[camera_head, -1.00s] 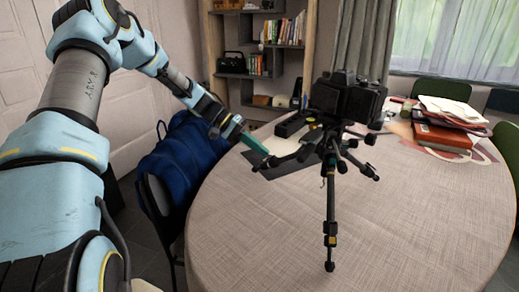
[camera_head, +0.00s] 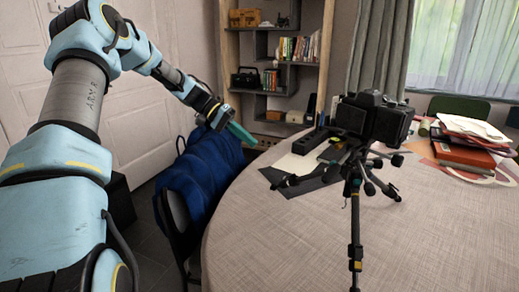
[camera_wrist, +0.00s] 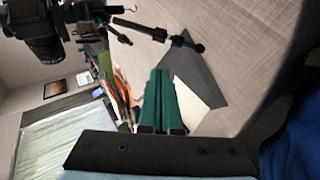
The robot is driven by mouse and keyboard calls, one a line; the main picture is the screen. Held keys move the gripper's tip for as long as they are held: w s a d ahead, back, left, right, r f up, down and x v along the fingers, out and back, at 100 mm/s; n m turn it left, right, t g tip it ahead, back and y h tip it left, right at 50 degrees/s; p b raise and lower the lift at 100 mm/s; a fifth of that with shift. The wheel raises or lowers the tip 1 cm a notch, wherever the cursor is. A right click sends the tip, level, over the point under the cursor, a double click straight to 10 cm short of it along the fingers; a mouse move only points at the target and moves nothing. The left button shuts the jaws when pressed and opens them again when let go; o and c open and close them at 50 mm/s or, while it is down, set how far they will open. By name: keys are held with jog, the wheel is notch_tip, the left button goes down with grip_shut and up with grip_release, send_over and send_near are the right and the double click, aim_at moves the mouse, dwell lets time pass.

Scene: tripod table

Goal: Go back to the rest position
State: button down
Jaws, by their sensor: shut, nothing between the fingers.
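My gripper (camera_head: 243,134) is at the end of my arm on the left of the head view. A small tripod (camera_head: 355,200) stands on the round table (camera_head: 290,240) with a black camera (camera_head: 372,117) on top. My gripper is apart from the tripod. In the wrist view the camera (camera_wrist: 38,30) is at the upper left.
A dark sheet (camera_head: 285,180) and a black case (camera_head: 310,142) lie behind the tripod. Papers and an orange book (camera_head: 462,155) are at the right. A shelf (camera_head: 265,70) stands behind.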

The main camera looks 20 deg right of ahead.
jog(key=shift+w+a+r, duration=0.2)
jog(key=shift+a, duration=0.05)
dwell(0.3)
